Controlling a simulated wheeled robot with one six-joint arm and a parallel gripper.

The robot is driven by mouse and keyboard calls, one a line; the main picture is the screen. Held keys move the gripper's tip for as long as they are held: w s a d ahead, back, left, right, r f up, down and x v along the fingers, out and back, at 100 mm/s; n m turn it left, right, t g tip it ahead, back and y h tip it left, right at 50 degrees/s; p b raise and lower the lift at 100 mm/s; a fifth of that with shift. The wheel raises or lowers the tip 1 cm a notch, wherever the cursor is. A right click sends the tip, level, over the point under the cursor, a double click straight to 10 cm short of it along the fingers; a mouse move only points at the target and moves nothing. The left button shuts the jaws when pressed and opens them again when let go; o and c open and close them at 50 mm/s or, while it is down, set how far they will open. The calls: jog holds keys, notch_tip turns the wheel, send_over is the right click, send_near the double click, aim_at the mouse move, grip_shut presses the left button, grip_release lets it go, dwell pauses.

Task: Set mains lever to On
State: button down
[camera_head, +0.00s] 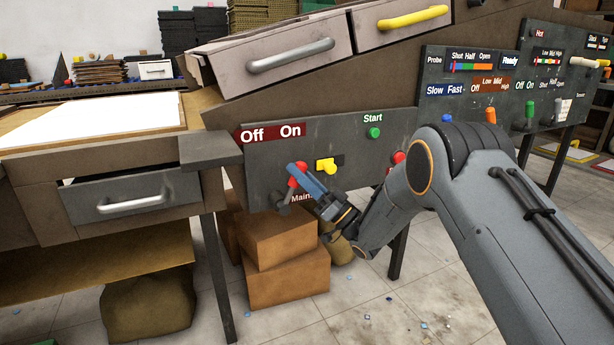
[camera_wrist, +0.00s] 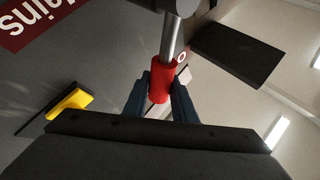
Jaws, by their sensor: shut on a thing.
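The mains lever has a red grip (camera_head: 293,182) and stands out from the grey panel under the red "Off On" plate (camera_head: 271,133). The "Mains" label (camera_head: 302,198) below it is partly hidden by my gripper. My gripper (camera_head: 303,176), with blue fingers, is at the lever. In the wrist view, the red grip (camera_wrist: 162,82) sits between the two fingers (camera_wrist: 160,98), with the metal shaft (camera_wrist: 171,38) running up from it. The fingers are shut on the grip. Which mark the lever points to is hard to tell, as my gripper covers part of it.
A yellow switch (camera_head: 327,165) is just right of the lever, and a green Start button (camera_head: 374,132) is farther right. A red knob (camera_head: 399,157) is close to my arm. Cardboard boxes (camera_head: 287,267) stand under the panel. A drawer (camera_head: 133,198) is at left.

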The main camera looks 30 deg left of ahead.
jog(key=shift+w+d, duration=0.15)
jog(key=c, duration=1.5)
grip_release()
jog(key=shift+o, duration=0.2)
jog(key=p+v, duration=0.1)
jog(key=v, duration=0.6)
jog(key=shift+d+f, duration=0.2)
jog(key=shift+f, duration=0.1)
